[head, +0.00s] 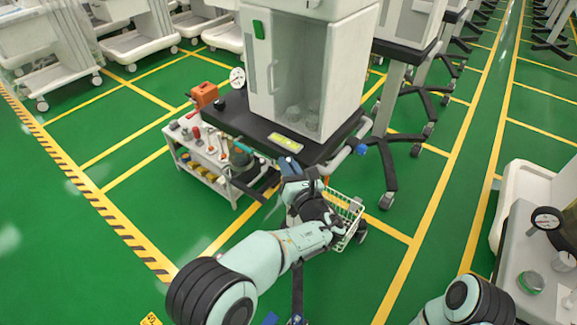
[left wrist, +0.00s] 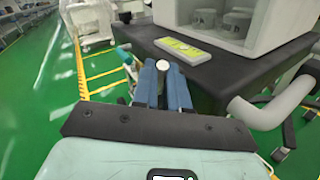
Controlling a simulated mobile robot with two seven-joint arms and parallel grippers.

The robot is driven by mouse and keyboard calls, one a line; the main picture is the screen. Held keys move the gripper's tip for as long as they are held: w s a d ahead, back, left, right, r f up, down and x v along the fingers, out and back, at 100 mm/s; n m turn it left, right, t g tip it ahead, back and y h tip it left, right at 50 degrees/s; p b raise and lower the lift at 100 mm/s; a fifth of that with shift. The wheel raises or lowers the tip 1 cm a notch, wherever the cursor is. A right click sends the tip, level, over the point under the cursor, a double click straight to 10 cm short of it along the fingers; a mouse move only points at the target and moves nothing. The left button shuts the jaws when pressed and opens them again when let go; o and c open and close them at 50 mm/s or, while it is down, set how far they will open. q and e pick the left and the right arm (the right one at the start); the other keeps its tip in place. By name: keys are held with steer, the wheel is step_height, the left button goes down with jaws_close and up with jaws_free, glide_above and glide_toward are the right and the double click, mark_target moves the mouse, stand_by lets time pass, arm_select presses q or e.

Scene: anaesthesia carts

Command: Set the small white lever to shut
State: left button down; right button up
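My left gripper (head: 287,163) is at the front edge of the black cart top in the head view. In the left wrist view its two blue fingers (left wrist: 163,80) stand close together with a narrow gap. A small white round-ended piece (left wrist: 162,65), which may be the small white lever, shows between the fingertips. I cannot tell whether the fingers touch it, nor which way the lever is set. In the head view the fingers and wrist hide that spot. My right arm shows at the bottom right; its gripper is out of view.
The black cart top (head: 240,121) carries a white cabinet (head: 272,90) and a yellow-green label plate (head: 285,142). A teal-ended part (left wrist: 124,55) lies left of the fingers. A white wire basket (head: 345,208) hangs beside my wrist. A grey handle tube (left wrist: 268,112) is at right.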

arm_select(q)
steer(key=shift+s+d+f+m+t+h+b, duration=0.1)
steer(key=shift+d+f+m+t+h+b, duration=0.15)
steer(key=shift+f+m+t+h, duration=1.2)
steer(key=shift+s+d+f+m+t+h+b, duration=0.15)
steer(key=shift+m+t+h+b, duration=0.2)
steer(key=shift+m+t, duration=2.25)
steer(key=shift+s+d+f+m+t+h+b, duration=0.15)
steer(key=shift+f+m+t+h, duration=0.7)
steer(key=shift+m+t, duration=1.15)
arm_select(e)
steer(key=shift+w+d+f+t, duration=0.15)
steer(key=shift+w+d+f, duration=0.2)
steer(key=shift+w, duration=0.25)
steer(key=shift+w+d+f+t, duration=0.15)
steer(key=shift+w+d+f, duration=0.1)
steer(key=shift+w+f, duration=0.25)
arm_select(q)
steer(key=shift+r+m+h, duration=0.1)
steer(key=shift+m+h, duration=0.15)
steer(key=shift+m, duration=0.4)
arm_select(e)
steer(key=shift+w, duration=0.1)
arm_select(q)
steer(key=c, duration=1.4)
jaws_free()
